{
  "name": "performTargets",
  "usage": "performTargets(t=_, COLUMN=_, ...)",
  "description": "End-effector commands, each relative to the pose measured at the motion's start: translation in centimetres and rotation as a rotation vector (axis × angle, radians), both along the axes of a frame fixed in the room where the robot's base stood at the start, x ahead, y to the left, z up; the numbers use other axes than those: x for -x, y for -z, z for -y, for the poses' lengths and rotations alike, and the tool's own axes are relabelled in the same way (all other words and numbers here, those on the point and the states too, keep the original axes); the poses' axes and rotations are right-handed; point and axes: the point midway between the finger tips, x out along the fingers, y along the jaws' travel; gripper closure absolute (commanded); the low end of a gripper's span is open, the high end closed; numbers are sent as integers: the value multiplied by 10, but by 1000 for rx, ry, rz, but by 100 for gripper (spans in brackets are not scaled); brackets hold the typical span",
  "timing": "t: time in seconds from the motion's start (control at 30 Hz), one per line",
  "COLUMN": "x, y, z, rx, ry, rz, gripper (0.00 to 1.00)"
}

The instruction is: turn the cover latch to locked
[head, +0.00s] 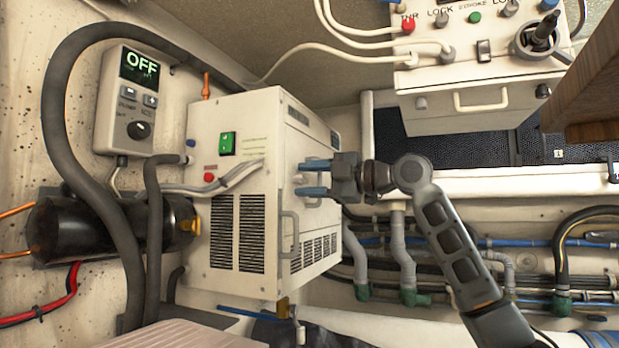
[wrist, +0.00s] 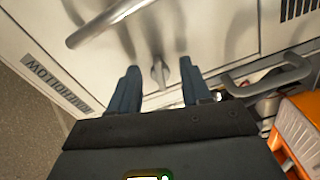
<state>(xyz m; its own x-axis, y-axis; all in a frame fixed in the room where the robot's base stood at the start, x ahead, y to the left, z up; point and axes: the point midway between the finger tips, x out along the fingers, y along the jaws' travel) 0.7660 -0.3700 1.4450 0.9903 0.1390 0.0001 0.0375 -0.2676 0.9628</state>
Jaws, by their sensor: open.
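The cover latch (wrist: 159,73) is a small metal turn-piece on the cream side panel of the white cabinet (wrist: 215,30). In the wrist view it stands between my two blue fingertips, with its long part roughly upright in the picture. My gripper (wrist: 157,79) is open, with one finger on each side of the latch and a gap to it. In the head view my gripper (head: 302,178) reaches from the right to the side face of the cabinet (head: 225,180); its fingers largely hide the latch there. I cannot tell whether the fingertips touch the panel.
A bar handle (wrist: 110,22) and another handle (wrist: 268,76) stand out from the cabinet near my fingers. An orange object (wrist: 300,125) is at the lower right. In the head view, hoses and pipes (head: 400,260) run below my arm, and a control box (head: 480,75) hangs above.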

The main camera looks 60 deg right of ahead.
Motion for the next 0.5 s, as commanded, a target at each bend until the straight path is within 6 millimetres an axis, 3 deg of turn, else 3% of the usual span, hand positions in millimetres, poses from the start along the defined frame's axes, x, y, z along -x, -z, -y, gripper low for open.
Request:
performTargets(t=0.23, x=-1, y=0, z=0, rx=0, ry=0, rz=0, gripper=53)
performTargets(t=0.5, x=-1, y=0, z=0, rx=0, ry=0, rz=0, gripper=79)
